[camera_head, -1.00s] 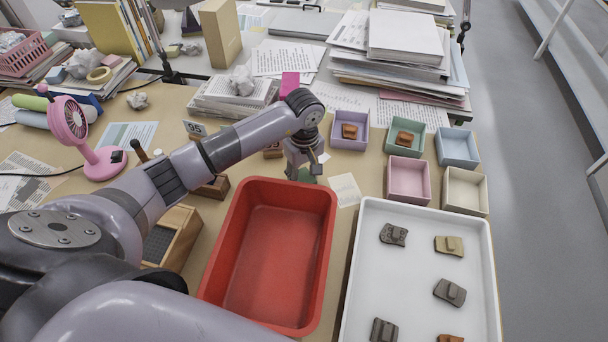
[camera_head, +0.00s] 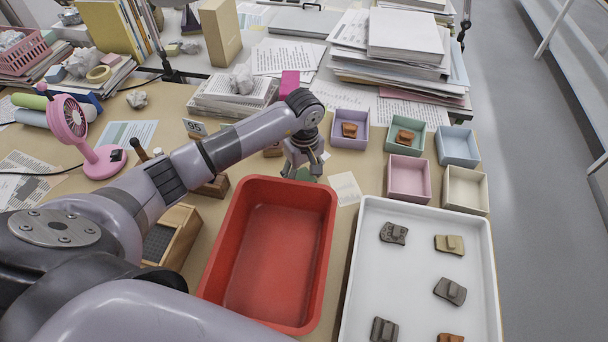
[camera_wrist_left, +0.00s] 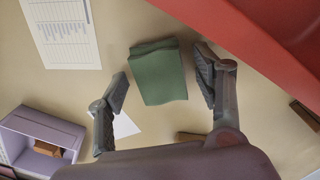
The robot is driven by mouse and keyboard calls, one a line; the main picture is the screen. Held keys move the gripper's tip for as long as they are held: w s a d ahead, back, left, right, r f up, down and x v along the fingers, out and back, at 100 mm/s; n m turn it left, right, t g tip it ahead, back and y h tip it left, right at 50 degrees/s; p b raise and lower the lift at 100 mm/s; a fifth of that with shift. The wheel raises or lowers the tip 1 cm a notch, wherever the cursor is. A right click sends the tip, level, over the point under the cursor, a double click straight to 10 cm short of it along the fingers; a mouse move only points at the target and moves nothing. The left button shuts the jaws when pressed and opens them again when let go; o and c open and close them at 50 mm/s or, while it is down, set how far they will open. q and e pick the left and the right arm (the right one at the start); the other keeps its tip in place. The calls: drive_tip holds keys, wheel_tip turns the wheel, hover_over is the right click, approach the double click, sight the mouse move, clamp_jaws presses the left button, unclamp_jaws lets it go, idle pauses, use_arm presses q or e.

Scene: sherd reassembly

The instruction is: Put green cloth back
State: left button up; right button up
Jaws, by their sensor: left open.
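The green cloth (camera_wrist_left: 158,73) lies folded on the tan table, between the two spread fingers of my left gripper (camera_wrist_left: 158,85) in the left wrist view. The fingers stand apart from it on both sides. In the head view my left gripper (camera_head: 304,170) points down behind the red tub, and only a small part of the green cloth (camera_head: 306,175) shows under it. My right gripper is not in view.
The red tub (camera_head: 327,215) stands just in front of the gripper. A white tray (camera_head: 365,225) with several sherds lies to the right. Small coloured boxes, among them a lilac one (camera_head: 349,143), stand behind it. A small paper (camera_head: 345,188) lies beside the gripper.

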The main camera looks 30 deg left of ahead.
sight(304, 178)
use_arm(q)
drive_tip(key=shift+r, duration=0.25)
wheel_tip(304, 178, up, 12)
drive_tip(key=b, duration=0.1)
drive_tip(key=shift+f, duration=0.15)
idle(0.3)
